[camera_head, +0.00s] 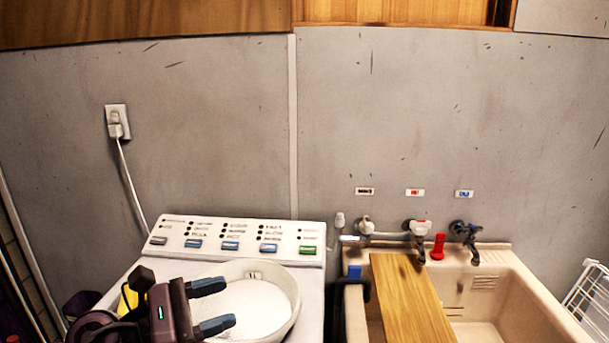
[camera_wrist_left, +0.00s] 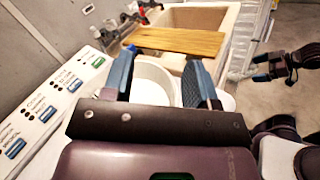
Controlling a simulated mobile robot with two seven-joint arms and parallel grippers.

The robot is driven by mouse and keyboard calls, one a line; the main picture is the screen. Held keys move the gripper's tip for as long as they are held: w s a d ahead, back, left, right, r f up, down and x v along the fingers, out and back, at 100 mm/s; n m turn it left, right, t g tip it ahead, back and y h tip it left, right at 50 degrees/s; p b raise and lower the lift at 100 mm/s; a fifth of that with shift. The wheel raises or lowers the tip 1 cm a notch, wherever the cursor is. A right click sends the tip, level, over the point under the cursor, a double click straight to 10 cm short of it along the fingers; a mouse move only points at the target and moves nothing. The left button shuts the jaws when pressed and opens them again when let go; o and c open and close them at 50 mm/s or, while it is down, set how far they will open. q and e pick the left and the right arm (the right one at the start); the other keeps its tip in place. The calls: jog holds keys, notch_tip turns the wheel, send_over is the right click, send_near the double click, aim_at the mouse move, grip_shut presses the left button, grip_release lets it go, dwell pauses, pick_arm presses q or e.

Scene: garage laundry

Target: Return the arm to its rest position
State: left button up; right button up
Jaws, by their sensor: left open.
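My left gripper (camera_head: 224,304) comes in low on the left in the head view, its two blue-tipped fingers apart and pointing right. Nothing shows between the fingers. They overlap the view of a white round bowl or basin (camera_head: 288,310) on the washing machine; whether they touch it I cannot tell. In the left wrist view, the open fingers (camera_wrist_left: 158,62) point toward the basin (camera_wrist_left: 150,82) and sink.
The washing machine panel (camera_head: 237,240) stands against the grey wall. To its right is a beige sink (camera_head: 545,305) with a wooden board (camera_head: 408,300) across its left part and taps (camera_head: 417,229) behind. A white wire rack (camera_head: 592,297) is far right. A cord (camera_head: 129,180) hangs from the outlet.

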pick_arm(q)
jog(key=s+a+f+m+t+y, duration=0.1)
jog(key=a+f+m+t+y, duration=0.35)
jog(key=m, duration=0.65)
jog(key=s+a+f+m+t+y, duration=0.1)
jog(key=a+m+t+y, duration=0.1)
jog(key=a+m+y, duration=0.55)
jog(key=s+a+f+m+t+y, duration=0.15)
jog(key=m+t+y, duration=0.35)
jog(key=m, duration=1)
jog(key=s+f+n+g, duration=1.5)
jog(key=s+f+g, duration=0.15)
jog(key=s, duration=0.45)
jog(key=w+f+t, duration=0.7)
jog(key=f+t, duration=0.1)
jog(key=f, duration=0.2)
jog(key=shift+w+a+f+m+t, duration=0.25)
jog(key=shift+w+a+m+t, duration=0.05)
jog(key=shift+w+a+m, duration=0.1)
jog(key=shift+d, duration=0.1)
